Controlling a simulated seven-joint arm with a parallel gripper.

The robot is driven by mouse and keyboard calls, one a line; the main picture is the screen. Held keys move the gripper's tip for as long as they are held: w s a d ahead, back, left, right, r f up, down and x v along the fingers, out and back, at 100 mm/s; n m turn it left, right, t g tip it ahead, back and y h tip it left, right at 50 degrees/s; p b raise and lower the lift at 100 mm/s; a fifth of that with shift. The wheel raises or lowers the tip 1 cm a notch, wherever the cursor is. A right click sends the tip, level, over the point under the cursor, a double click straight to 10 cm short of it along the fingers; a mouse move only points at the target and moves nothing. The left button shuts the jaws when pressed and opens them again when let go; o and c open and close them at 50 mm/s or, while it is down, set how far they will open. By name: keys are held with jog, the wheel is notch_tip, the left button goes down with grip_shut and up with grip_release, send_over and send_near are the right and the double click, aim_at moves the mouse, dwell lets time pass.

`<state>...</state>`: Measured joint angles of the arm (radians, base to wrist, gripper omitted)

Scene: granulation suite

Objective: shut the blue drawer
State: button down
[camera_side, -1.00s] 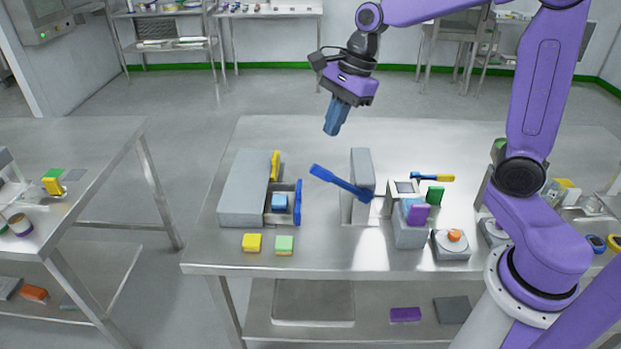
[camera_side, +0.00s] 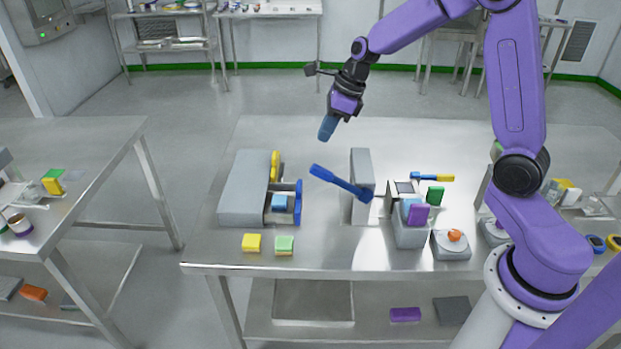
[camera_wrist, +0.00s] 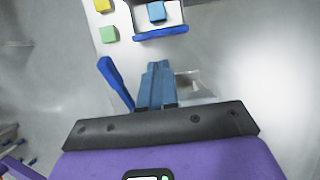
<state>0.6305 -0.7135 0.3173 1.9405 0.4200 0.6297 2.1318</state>
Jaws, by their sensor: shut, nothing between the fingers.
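The blue drawer (camera_side: 298,203) is pulled out of the right side of a grey cabinet (camera_side: 243,188), with its blue front facing right. A blue block (camera_side: 279,202) lies inside it. In the wrist view the drawer's blue front (camera_wrist: 161,33) and the blue block (camera_wrist: 156,11) show at the top. A second drawer with a yellow front (camera_side: 275,166) sits farther back in the cabinet. My gripper (camera_side: 326,130) is shut and empty, in the air above the back of the table, behind and right of the drawer. Its blue fingers (camera_wrist: 157,85) point toward the drawer in the wrist view.
A grey post with a blue lever (camera_side: 341,182) stands right of the drawer. A yellow block (camera_side: 252,242) and a green block (camera_side: 285,244) lie in front of the cabinet. A grey device (camera_side: 410,230) and an orange-button box (camera_side: 453,243) stand farther right.

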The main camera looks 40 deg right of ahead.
jog(key=s+d+x, duration=0.1)
jog(key=x, duration=1.3)
jog(key=shift+f, duration=0.8)
jog(key=shift+s, duration=0.1)
jog(key=shift+w+a, duration=3.05)
jog(key=shift+a, duration=0.15)
jog(key=shift+r, duration=0.1)
